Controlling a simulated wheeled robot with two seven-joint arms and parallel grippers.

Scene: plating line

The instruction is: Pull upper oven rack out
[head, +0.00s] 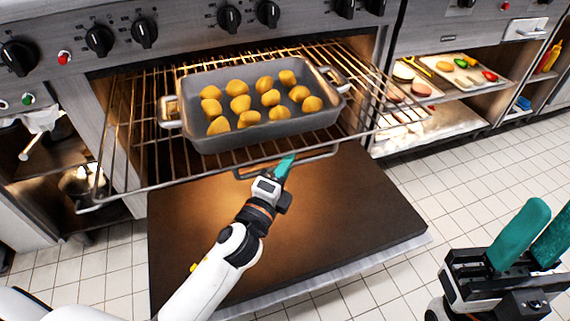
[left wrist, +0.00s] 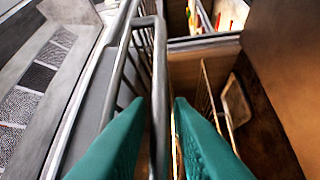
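The upper oven rack (head: 130,181) is a wire rack standing far out of the oven. A grey roasting pan (head: 270,134) with several golden round pieces rests on it. The rack's front handle (head: 317,157) is a metal bar; it also shows in the left wrist view (left wrist: 159,120). My left gripper (head: 286,161) is at this handle. My right gripper (head: 536,238) is open and empty at the lower right, away from the rack.
The brown oven door (head: 370,215) lies folded down below the rack. Knobs (head: 100,40) line the panel above. Shelves at right hold a food tray (head: 440,65) and bottles (head: 551,56). The tiled floor (head: 480,165) is clear.

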